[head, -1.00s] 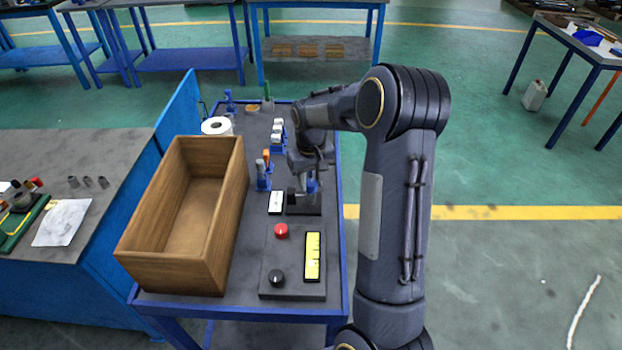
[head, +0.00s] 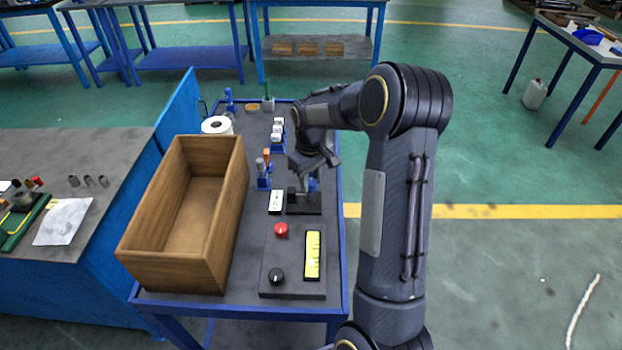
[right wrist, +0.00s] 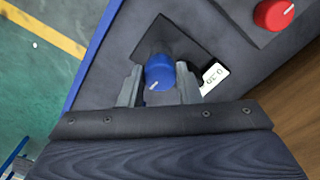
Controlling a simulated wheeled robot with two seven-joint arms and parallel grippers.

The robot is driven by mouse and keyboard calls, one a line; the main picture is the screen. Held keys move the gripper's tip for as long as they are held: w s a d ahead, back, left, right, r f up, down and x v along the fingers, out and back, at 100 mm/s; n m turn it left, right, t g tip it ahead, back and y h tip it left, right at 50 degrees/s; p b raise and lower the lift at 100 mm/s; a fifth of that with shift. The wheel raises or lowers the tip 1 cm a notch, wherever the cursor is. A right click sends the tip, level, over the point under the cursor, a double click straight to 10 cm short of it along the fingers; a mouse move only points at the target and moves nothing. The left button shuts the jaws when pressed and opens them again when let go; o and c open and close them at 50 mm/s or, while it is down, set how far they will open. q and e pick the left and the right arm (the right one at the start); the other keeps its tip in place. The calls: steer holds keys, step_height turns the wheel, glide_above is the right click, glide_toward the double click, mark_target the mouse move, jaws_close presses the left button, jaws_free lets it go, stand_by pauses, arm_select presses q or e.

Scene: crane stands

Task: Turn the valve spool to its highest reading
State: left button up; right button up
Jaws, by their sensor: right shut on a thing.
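The valve spool is a blue knob with a white mark (right wrist: 160,72) on a dark mount (right wrist: 184,44). In the head view the mount (head: 304,208) stands near the table's right edge, with the blue part mostly hidden by my gripper. My right gripper (right wrist: 160,86) points down at the spool, one finger on each side, and is shut on it. A small white readout (right wrist: 215,76) lies beside the mount; its digits look like 0.30 but are too small to be sure. The readout also shows in the head view (head: 276,202). My left gripper is not in view.
A panel with a red knob (head: 281,230), a black knob (head: 276,275) and a yellow gauge (head: 313,256) lies nearer on the table. An open wooden box (head: 134,262) stands to the left. A blue stand (head: 264,180) and a white roll (head: 216,125) are behind.

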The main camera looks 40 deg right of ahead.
mark_target(311, 181)
steer(key=o, duration=1)
steer(key=shift+r, duration=0.1)
step_height(311, 181, up, 8)
steer(key=shift+f, duration=0.15)
steer(key=s+a+r+t+y, duration=0.1)
steer(key=s+a+r, duration=0.2)
steer(key=s+a, duration=0.25)
steer(key=s+a+r+m+t+y, duration=0.1)
steer(key=s+a+r+t, duration=0.1)
steer(key=s+a, duration=0.3)
steer(key=s+a+r+t+y, duration=0.1)
steer(key=s+a+r, duration=0.25)
steer(key=s, duration=0.35)
steer(key=shift+m+t+y, duration=0.4)
steer(key=shift+m+t, duration=0.1)
steer(key=shift+t, duration=0.3)
steer(key=s+a+f, duration=0.1)
steer(key=s, duration=0.1)
steer(key=s+a+f, duration=0.1)
steer(key=s+a, duration=0.1)
steer(key=s+a+f+p, duration=0.1)
steer(key=s+a, duration=0.1)
steer(key=shift+s+a+f, duration=0.1)
steer(key=shift+a+f, duration=0.1)
steer(key=shift+f, duration=0.05)
